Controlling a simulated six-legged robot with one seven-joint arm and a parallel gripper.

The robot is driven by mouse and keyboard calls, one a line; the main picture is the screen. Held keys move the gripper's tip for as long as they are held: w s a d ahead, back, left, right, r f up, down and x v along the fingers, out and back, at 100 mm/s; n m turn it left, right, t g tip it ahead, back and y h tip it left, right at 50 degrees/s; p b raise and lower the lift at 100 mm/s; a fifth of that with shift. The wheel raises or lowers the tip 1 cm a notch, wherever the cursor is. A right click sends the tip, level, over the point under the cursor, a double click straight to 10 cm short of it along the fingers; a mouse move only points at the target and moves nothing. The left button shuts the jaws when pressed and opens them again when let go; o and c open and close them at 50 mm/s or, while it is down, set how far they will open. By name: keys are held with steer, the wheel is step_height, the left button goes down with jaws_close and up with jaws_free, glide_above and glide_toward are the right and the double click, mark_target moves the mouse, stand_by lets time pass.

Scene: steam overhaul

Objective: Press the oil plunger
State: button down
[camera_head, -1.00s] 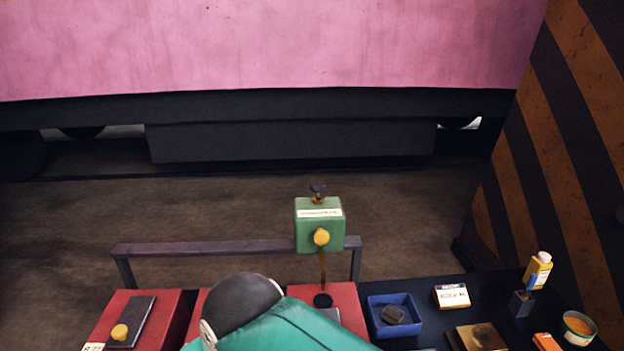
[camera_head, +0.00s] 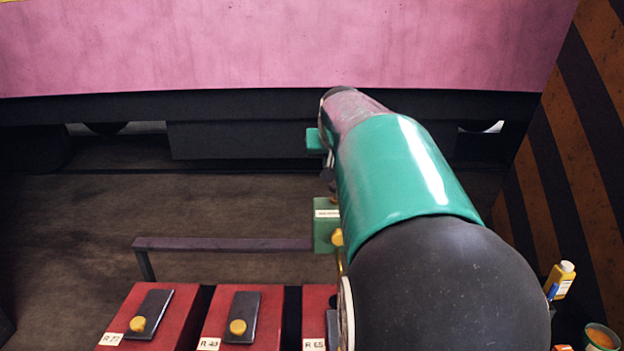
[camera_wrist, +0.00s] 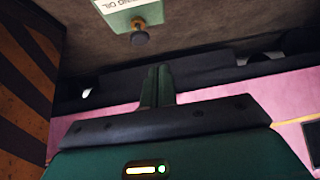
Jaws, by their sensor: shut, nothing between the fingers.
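The oil box (camera_head: 324,238) is green with a white label and a yellow knob on its front. It stands behind the red boxes, and my arm covers its right part in the head view. The wrist view shows the box (camera_wrist: 125,12) upside down at the top, its label reading "OIL" in part. The dark plunger (camera_wrist: 139,38) sticks out of its top. My gripper (camera_wrist: 157,68) is shut and empty, its fingertips near the plunger in the wrist picture, with a gap visible between. In the head view my arm hides most of the gripper.
Red boxes (camera_head: 168,308) with dark plates and yellow knobs stand in front. A grey rail (camera_head: 225,244) runs behind them. A yellow bottle (camera_head: 561,279) and a tin (camera_head: 601,338) are at the right, near a striped wall (camera_head: 575,170). A pink vehicle side (camera_head: 250,45) spans the back.

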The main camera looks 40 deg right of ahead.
steer(key=shift+m+h, duration=0.3)
steer(key=shift+h, duration=0.1)
steer(key=d, duration=0.4)
steer(key=shift+w+d+r, duration=0.1)
steer(key=shift+d+r, duration=0.15)
steer(key=shift+r, duration=0.15)
steer(key=x, duration=1)
steer(key=shift+w+d+f, duration=0.1)
steer(key=shift+d+f, duration=0.05)
steer(key=shift+f, duration=0.1)
step_height(320, 180, down, 2)
steer(key=shift+f, duration=0.8)
